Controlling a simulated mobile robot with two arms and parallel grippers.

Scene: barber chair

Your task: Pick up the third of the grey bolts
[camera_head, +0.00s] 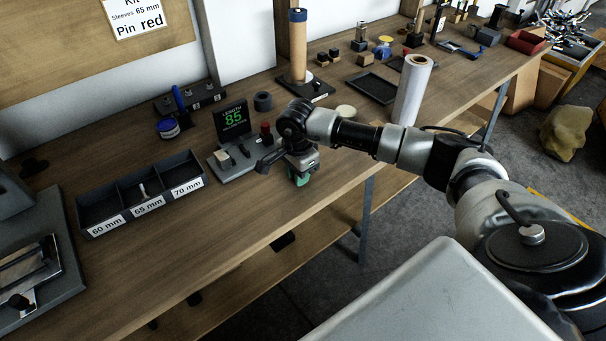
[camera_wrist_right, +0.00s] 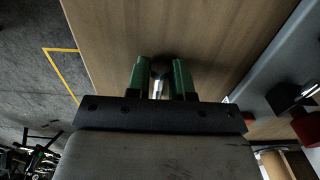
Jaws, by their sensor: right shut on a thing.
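My right gripper (camera_head: 299,179) is over the workbench near its front edge, to the right of the length gauge. In the right wrist view its two green fingers (camera_wrist_right: 160,80) are closed on a grey metal bolt (camera_wrist_right: 158,84), with a dark rounded end showing between the tips. The bolt is hidden in the head view. I cannot tell whether it touches the bench. A small light-coloured piece stands in the 65 mm compartment of the dark tray (camera_head: 113,222); I cannot tell what it is. My left gripper is out of view.
The length gauge (camera_head: 233,118) shows 85 and has a red knob, close left of my right gripper. The front bench is clear.

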